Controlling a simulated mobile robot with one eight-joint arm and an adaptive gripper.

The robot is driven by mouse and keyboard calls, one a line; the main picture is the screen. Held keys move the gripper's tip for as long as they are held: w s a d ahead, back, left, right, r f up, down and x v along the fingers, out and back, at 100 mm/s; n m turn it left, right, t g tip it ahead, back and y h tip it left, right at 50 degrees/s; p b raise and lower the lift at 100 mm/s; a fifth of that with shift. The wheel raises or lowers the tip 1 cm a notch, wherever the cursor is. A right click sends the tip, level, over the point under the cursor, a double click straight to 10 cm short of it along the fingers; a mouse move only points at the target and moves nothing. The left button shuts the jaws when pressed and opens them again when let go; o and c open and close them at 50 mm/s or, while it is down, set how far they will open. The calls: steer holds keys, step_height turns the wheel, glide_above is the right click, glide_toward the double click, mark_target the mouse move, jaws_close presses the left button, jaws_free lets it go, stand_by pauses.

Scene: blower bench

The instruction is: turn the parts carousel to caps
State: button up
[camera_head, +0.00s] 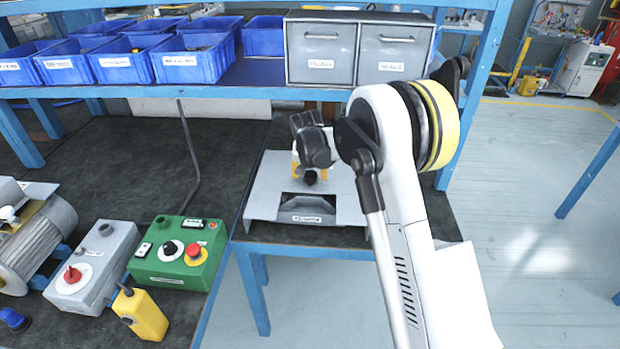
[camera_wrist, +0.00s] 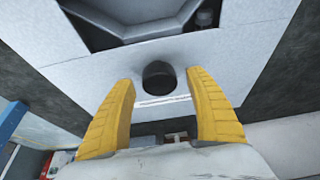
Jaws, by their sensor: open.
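The parts carousel shows as a pale grey housing (camera_head: 262,200) on the bench in the head view, with a dark window and a small label I cannot read. A round dark knob (camera_head: 311,178) sits on its top face. In the wrist view the knob (camera_wrist: 159,76) lies between the tips of my two yellow fingers, with a gap on each side. The window above it shows part of a grey tray (camera_wrist: 150,28). My gripper (camera_head: 310,171) is open, pointing down over the housing; it also shows in the wrist view (camera_wrist: 161,84). I cannot tell whether the fingertips reach down around the knob.
A shelf behind holds several blue bins (camera_head: 184,62) and a grey two-drawer cabinet (camera_head: 357,50). Left on the bench are a green control box (camera_head: 180,253), a grey box with a red knob (camera_head: 92,265), a yellow unit (camera_head: 141,313) and a motor (camera_head: 40,240). Floor is open to the right.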

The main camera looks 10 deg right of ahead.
steer(key=shift+f, duration=0.2)
steer(key=shift+c, duration=0.2)
jaws_close()
